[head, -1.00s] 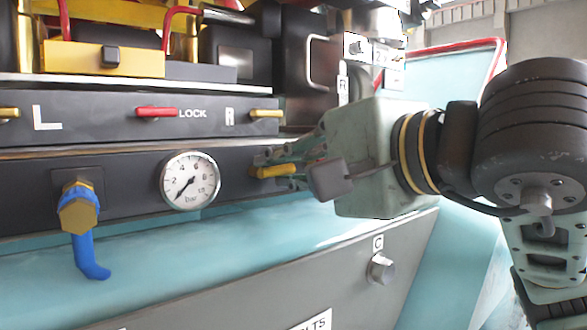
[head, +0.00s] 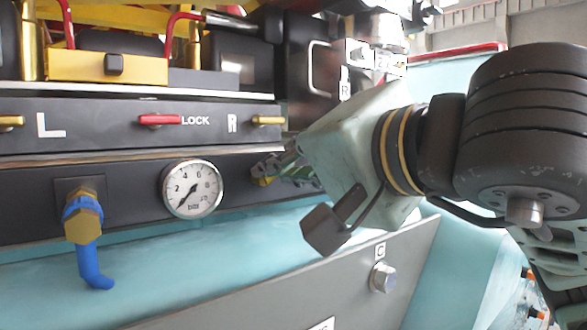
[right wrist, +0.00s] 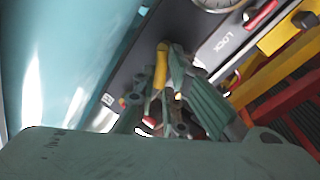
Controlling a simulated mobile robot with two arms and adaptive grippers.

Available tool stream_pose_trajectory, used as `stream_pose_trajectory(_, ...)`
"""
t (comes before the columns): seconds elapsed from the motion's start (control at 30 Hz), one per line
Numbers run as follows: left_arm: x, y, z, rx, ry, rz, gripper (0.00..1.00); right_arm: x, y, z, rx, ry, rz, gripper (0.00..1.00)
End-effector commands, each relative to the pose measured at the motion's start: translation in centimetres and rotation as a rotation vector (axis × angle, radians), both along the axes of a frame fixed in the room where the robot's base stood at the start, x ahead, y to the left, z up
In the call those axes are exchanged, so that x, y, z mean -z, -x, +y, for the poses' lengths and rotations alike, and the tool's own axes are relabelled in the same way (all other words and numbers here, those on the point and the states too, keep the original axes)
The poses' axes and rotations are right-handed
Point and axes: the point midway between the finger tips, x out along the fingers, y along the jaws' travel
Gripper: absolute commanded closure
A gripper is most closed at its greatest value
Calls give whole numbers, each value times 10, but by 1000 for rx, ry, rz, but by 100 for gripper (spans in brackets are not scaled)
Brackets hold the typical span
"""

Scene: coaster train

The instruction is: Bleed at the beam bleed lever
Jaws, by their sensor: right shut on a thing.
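The yellow lever (head: 261,178) to the right of the gauge, on the lower dark panel, is mostly hidden by my right fingers; I take it as the bleed lever, with no readable label by it. In the right wrist view its yellow handle (right wrist: 161,66) stands between the fingers. My right gripper (head: 274,166) is shut on it, reaching in from the right; its fingers also show in the right wrist view (right wrist: 172,82). The round pressure gauge (head: 192,188) has its needle pointing down-left, near the low end. My left gripper is not in view.
On the upper panel are a red lever (head: 159,121) marked LOCK and a brass lever (head: 267,121) by an R. A blue-handled brass valve (head: 84,229) sticks out at the left. A silver knob (head: 383,278) marked C is below my right wrist.

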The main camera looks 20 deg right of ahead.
Motion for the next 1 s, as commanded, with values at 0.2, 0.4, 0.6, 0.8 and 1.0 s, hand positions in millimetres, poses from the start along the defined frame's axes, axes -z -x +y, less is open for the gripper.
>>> stream_pose_trajectory(0.2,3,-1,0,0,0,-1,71,0,2,5,-1,202,-62,100)
stream_pose_trajectory(0.4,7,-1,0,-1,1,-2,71,-2,3,9,-1,380,-126,100)
stream_pose_trajectory(0.6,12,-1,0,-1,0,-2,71,-4,5,15,-2,558,-191,100)
stream_pose_trajectory(0.8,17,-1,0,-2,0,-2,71,-5,6,19,-3,726,-250,100)
stream_pose_trajectory(1.0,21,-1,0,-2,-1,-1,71,-5,8,23,-4,862,-299,100)
